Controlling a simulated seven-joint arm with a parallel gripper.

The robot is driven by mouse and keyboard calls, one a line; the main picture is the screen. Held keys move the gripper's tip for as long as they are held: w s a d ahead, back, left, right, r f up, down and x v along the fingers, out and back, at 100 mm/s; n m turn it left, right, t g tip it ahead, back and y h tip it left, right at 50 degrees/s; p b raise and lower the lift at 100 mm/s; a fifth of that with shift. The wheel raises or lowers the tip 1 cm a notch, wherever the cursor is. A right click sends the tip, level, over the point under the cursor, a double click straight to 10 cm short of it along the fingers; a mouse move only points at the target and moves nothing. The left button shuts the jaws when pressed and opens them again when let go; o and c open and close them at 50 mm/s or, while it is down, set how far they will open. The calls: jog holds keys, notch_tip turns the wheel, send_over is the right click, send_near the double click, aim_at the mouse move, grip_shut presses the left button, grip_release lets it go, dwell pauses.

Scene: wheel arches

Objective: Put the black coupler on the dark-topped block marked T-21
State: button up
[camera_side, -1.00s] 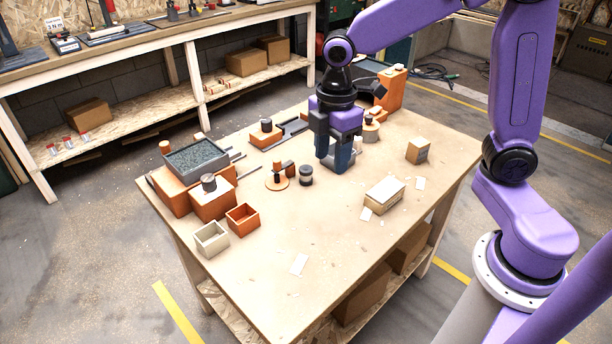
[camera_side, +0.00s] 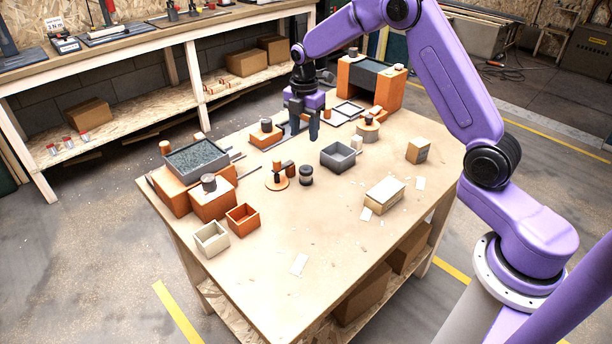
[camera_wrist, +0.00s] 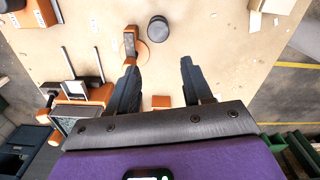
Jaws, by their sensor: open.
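A short black cylinder with a paler band, which looks like the coupler (camera_side: 306,176), stands upright on the bare table beside an orange disc (camera_side: 278,181). It also shows at the top of the wrist view (camera_wrist: 158,28). Dark cylinders also sit on an orange block (camera_side: 212,205) at the left and on another orange block (camera_side: 264,137) at the back. No T-21 mark is legible, so I cannot tell which block bears it. My gripper (camera_side: 304,135) is open and empty behind the black cylinder. In the wrist view, its fingers (camera_wrist: 157,82) are apart, with the cylinder beyond their tips.
A grey open box (camera_side: 338,156) stands right of the cylinder. A grey tray (camera_side: 196,157) of small parts rests on orange blocks at the left. An orange bin (camera_side: 242,218) and a pale bin (camera_side: 211,238) stand in front. The table's front middle is mostly clear.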

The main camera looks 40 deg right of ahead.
send_near(305, 169)
jog(key=f, duration=0.5)
jog(key=shift+s+a+f, duration=0.2)
jog(key=shift+a, duration=0.1)
jog(key=shift+w+d+f, duration=0.1)
jog(key=shift+d+f, duration=0.05)
jog(key=shift+f, duration=1.25)
jog(key=shift+w+d+f, duration=0.1)
jog(key=shift+f, duration=1.25)
jog(key=c, duration=0.7)
